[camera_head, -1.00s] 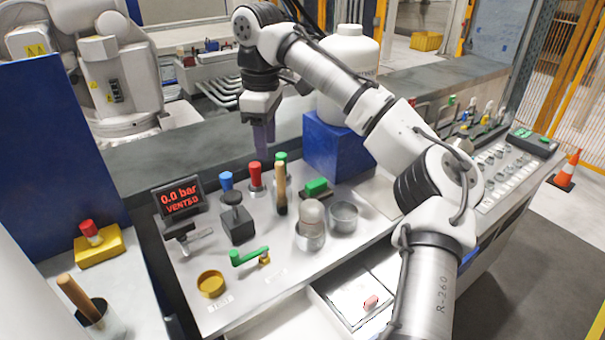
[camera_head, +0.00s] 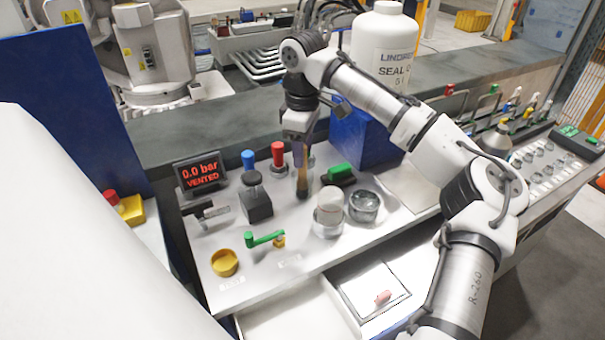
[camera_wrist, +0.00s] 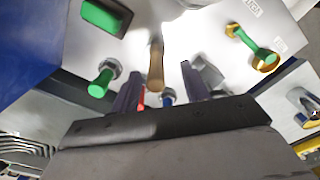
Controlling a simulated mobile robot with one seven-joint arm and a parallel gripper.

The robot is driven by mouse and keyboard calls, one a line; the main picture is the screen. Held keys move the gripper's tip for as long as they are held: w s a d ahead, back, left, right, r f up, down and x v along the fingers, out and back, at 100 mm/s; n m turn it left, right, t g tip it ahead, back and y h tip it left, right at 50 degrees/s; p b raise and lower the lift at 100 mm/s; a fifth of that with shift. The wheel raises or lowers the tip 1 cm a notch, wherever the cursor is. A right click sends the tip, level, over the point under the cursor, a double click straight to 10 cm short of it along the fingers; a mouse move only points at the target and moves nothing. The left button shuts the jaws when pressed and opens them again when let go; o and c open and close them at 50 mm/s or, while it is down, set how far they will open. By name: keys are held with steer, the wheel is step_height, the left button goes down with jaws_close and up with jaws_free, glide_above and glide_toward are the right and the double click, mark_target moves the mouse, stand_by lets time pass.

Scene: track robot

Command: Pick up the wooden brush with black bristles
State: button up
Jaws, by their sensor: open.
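The brush (camera_head: 302,183) stands upright on the light panel, with its wooden handle up and a dark part at its foot. In the wrist view its wooden handle (camera_wrist: 156,66) shows in the gap between the two finger lines; the bristles are not clear there. My gripper (camera_head: 299,158) points down at the top of the handle, and its fingers partly cover it. In the wrist view my gripper (camera_wrist: 160,85) is open, with a finger on each side of the handle. I cannot tell how deep the handle sits between them.
Close around are a red knob (camera_head: 278,153), a blue knob (camera_head: 248,159), a black block (camera_head: 256,200), a green-topped block (camera_head: 341,172) and a glass jar (camera_head: 329,210). A blue box (camera_head: 365,138) stands behind right. An open drawer (camera_head: 285,318) is in front.

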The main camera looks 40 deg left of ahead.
mark_target(303, 172)
steer(key=shift+w+a+f+p, duration=0.15)
steer(key=shift+f+p, duration=0.2)
steer(key=shift+f, duration=0.85)
steer(key=shift+w+a+f+p, duration=0.1)
steer(key=shift+f+p, duration=0.25)
steer(key=shift+f, duration=0.8)
jaws_close()
steer(key=shift+r, duration=0.1)
